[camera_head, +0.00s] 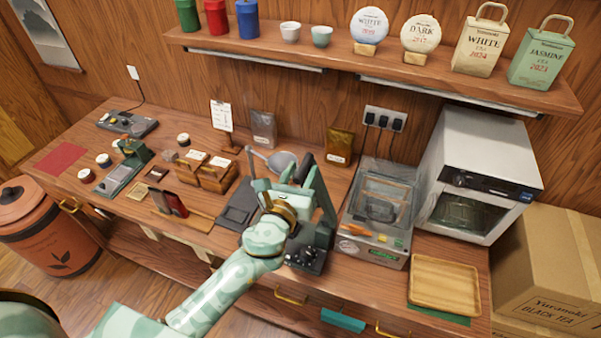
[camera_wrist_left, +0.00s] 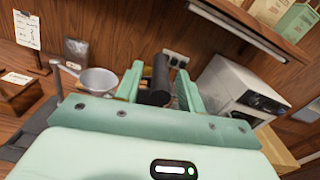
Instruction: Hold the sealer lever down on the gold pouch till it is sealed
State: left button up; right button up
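My left gripper (camera_head: 300,178) is over the middle of the bench. In the left wrist view its two green fingers (camera_wrist_left: 162,85) stand apart on either side of a black cylindrical handle (camera_wrist_left: 160,78), with no clear grip on it. The black handle also shows in the head view (camera_head: 304,164). It seems to belong to a green stand with a dark base (camera_head: 306,260), probably the sealer, which my gripper partly hides. A gold pouch (camera_head: 339,147) stands upright near the wall, behind and right of the gripper. My right gripper is not in view.
A machine with a clear lid (camera_head: 376,215) stands close right of the gripper. A white oven (camera_head: 480,175) and a wooden tray (camera_head: 444,286) are farther right.

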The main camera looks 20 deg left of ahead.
pick_arm(q)
grip_shut()
jog(key=shift+a+f, duration=0.1)
jog(key=shift+a, duration=0.05)
jog(key=a+f+n+b, duration=0.7)
jog(key=a+f+b, duration=0.1)
jog(key=f+b, duration=0.1)
jog(key=a+f+n+b, duration=0.7)
jog(key=a+f+b, duration=0.1)
jog(key=f, duration=0.4)
jog(key=shift+w+f+b, duration=0.15)
jog(key=shift+w+b, duration=0.05)
jog(key=shift+b, duration=0.45)
jog(key=shift+f, duration=0.15)
jog(key=shift+o, duration=0.7)
grip_release()
jog(key=shift+a, duration=0.1)
